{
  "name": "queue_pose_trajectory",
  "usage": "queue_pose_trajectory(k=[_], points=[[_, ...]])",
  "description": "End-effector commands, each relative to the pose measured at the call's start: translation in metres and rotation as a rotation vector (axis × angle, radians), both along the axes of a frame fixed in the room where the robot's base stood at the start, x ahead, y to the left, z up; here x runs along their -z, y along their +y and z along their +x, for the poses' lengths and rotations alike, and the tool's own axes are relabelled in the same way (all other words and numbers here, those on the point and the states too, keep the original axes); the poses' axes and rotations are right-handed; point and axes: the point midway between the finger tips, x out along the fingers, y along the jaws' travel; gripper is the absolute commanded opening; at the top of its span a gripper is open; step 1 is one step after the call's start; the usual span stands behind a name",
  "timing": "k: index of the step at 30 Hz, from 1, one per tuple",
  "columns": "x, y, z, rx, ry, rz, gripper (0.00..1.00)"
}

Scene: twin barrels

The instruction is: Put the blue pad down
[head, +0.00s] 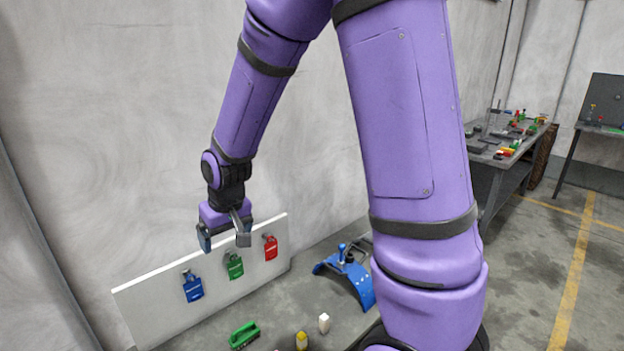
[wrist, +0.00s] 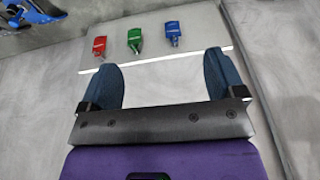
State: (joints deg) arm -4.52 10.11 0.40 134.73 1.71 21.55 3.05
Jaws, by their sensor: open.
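The blue pad, a small padlock-like piece with a pale label (head: 193,289), hangs at the left end of a row on an upright white board (head: 150,308). In the wrist view the blue pad (wrist: 171,33) is at the right of the row, beyond the fingertips. A green pad (head: 235,266) and a red pad (head: 270,247) hang beside it. My gripper (head: 224,241) is open and empty, in front of and above the board in the head view. In the wrist view its two blue-grey fingers (wrist: 160,72) are spread wide with nothing between them.
A blue arched piece (head: 350,282), a green brush-like piece (head: 244,335), a yellow piece (head: 302,341) and a white piece (head: 324,323) stand on the grey surface before the board. A wall rises behind. A cluttered table (head: 495,155) is farther right.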

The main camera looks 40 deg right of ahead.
Motion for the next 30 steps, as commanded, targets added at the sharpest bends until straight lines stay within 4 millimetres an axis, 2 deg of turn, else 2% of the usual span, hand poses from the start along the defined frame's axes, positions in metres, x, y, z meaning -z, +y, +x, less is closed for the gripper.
queue_pose_trajectory(k=[1,6,15,24,30], points=[[-0.019,-0.003,-0.007,0.001,-0.019,0.000,0.89],[-0.069,-0.011,-0.038,0.003,-0.057,-0.001,0.89],[-0.140,-0.023,-0.105,0.005,-0.123,-0.007,0.89],[-0.186,-0.033,-0.182,0.010,-0.188,-0.018,0.89],[-0.198,-0.037,-0.221,0.013,-0.219,-0.024,0.89]])
